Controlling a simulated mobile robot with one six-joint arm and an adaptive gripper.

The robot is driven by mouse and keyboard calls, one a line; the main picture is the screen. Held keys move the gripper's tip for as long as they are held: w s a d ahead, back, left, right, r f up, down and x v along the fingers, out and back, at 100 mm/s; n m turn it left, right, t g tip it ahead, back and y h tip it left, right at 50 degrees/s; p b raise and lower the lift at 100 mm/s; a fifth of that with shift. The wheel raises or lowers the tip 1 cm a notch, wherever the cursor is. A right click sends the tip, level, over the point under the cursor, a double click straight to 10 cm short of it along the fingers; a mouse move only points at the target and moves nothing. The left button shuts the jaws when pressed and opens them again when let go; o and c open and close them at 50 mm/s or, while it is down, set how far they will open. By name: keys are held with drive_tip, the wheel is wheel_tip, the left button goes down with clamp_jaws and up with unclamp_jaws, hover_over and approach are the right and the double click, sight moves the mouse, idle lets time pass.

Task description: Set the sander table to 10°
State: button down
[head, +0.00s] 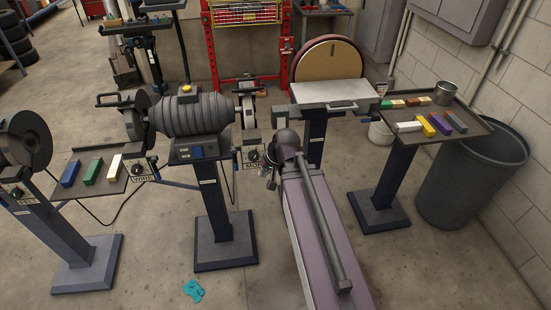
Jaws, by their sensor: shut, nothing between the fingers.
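The disc sander (328,58) stands beyond my arm, with a large tan disc in a dark red rim. Its pale sander table (325,92) sits in front of the disc and looks about level; I cannot read an angle. A bar handle (342,107) is on the table's front edge. A dark block (280,114) is at the table's left end. My gripper (268,179) shows only in small part at the left of my arm's far end, below and left of the table, apart from it. It is shut and empty; its fingertips are hard to make out.
A buffing machine (190,117) on a pedestal stands to the left, with a switch box. A tray stand (470,130) with coloured bars and a metal cup is at the right, beside a grey bin (470,185). A teal cloth (193,291) lies on the floor.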

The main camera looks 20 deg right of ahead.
drive_tip(key=s+a+f+n+g+h, duration=0.1)
drive_tip(key=s+a+n+g+h, duration=0.2)
drive_tip(key=s+a, duration=0.3)
drive_tip(key=shift+s+a+f+n+g, duration=0.15)
drive_tip(key=shift+a+f+n+g, duration=0.1)
drive_tip(key=shift+f+n+g, duration=0.25)
drive_tip(key=shift+s+r, duration=0.1)
